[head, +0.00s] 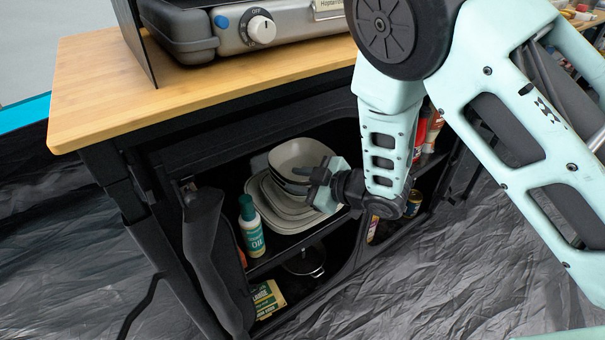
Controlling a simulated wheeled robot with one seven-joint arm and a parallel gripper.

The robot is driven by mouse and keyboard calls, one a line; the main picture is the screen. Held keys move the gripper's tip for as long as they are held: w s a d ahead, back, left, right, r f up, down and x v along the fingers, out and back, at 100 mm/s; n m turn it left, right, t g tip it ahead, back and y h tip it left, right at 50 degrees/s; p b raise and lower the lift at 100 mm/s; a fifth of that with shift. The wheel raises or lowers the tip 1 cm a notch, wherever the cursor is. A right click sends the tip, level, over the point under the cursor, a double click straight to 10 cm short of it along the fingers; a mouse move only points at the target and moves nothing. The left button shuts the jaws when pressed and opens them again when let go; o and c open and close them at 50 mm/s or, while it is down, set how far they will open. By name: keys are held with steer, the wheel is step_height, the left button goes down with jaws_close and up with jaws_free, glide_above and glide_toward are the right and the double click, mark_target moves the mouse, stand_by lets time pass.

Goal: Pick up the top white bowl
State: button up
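A stack of white bowls (299,154) with dark outer sides sits on a pile of white square plates (271,207) on the upper shelf of the open cabinet. The top bowl's inside faces up toward the camera. My gripper (318,180) is at the right front side of the bowls, reaching into the cabinet opening. Its dark fingers are at or very close to the bowl rim. Whether they touch or close on the rim cannot be told. The gripper and wrist hide the right part of the bowls and plates.
A teal and white oil bottle (250,227) stands left of the plates. A yellow-green box (267,298) is on the lower shelf. Cans and bottles (431,130) stand in the right compartment. The wooden counter (110,85) with a stove (240,28) overhangs the cabinet.

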steer(key=shift+w+a+f, duration=0.1)
steer(key=shift+w+a, duration=0.05)
steer(key=shift+a, duration=0.1)
jaws_close()
steer(key=shift+r, duration=0.2)
